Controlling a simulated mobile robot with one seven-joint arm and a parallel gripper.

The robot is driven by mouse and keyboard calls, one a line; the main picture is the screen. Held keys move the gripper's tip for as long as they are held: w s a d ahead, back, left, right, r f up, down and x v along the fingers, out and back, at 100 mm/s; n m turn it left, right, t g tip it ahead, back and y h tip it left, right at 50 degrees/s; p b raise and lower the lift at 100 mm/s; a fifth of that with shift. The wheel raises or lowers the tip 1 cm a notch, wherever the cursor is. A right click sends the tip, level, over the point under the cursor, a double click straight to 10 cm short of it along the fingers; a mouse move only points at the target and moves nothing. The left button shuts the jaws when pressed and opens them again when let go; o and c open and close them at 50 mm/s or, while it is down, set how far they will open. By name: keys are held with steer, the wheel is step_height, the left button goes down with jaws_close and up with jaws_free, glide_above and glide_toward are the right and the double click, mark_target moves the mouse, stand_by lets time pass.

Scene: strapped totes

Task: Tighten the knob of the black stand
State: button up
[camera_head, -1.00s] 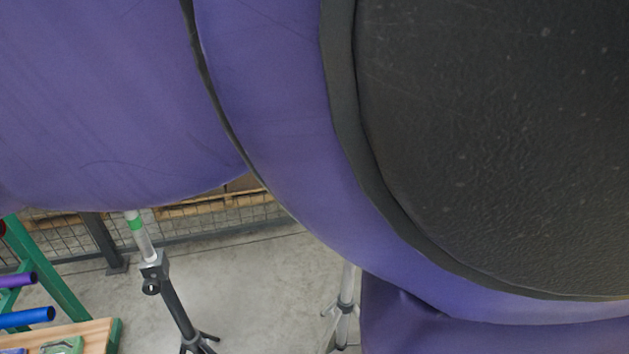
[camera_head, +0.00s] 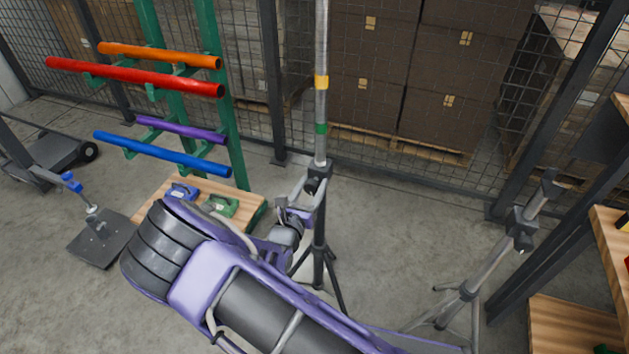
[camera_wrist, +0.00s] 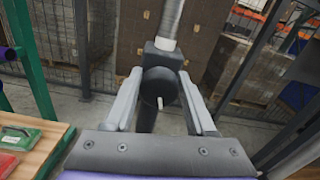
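The black stand (camera_head: 319,225) is upright near the middle of the head view, a dark tripod with a silver pole banded yellow and green. Its dark knob (camera_head: 312,187) is on the collar below the pole. In the wrist view the round knob (camera_wrist: 158,88) faces me, with a small pale lever or pin below its middle. My gripper (camera_wrist: 160,74) is at the knob, one light grey finger on each side of it. The fingers look spread; I cannot make out whether either touches it. In the head view my gripper (camera_head: 307,200) partly covers the stand.
A grey tripod stand (camera_head: 468,290) leans at right, beside a shelf with wooden boards (camera_head: 570,325). A green rack (camera_head: 222,120) with coloured tubes and a wooden ledge (camera_head: 150,200) stands left. Mesh fence (camera_head: 380,160) and pallets of boxes are behind. Floor between the stands is clear.

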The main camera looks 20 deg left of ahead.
jaws_close()
